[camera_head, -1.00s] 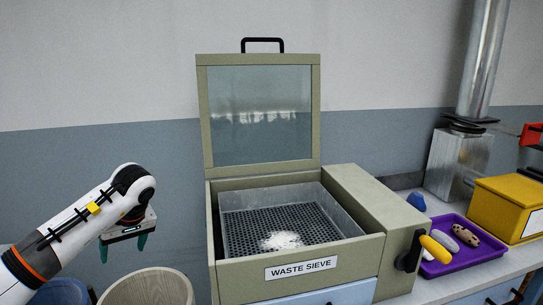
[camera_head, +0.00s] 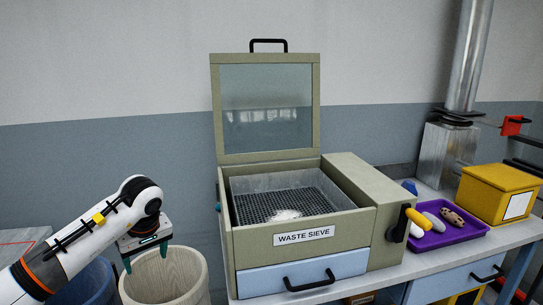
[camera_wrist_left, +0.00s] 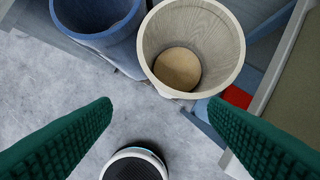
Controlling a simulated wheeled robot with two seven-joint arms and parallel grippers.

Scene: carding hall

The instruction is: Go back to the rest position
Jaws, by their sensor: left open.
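My left gripper (camera_head: 147,254) hangs at the left in the head view, in front of a pale wooden bin. Its two green fingers stand wide apart in the left wrist view (camera_wrist_left: 160,105), with nothing between them. The waste sieve (camera_head: 375,195) stands on the bench to the right of the gripper. Its glazed lid (camera_head: 265,157) is raised, and white fluff (camera_head: 286,214) lies on the mesh inside. The gripper is clear of the sieve. My right gripper is not in view.
The pale bin (camera_head: 165,278) and a blue bin (camera_head: 97,285) stand left of the sieve; the pale bin (camera_wrist_left: 210,92) looks empty from above. A purple tray (camera_head: 465,236) with several items and a yellow box (camera_head: 495,212) occupy the bench's right side. Grey floor (camera_wrist_left: 40,85) lies open below.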

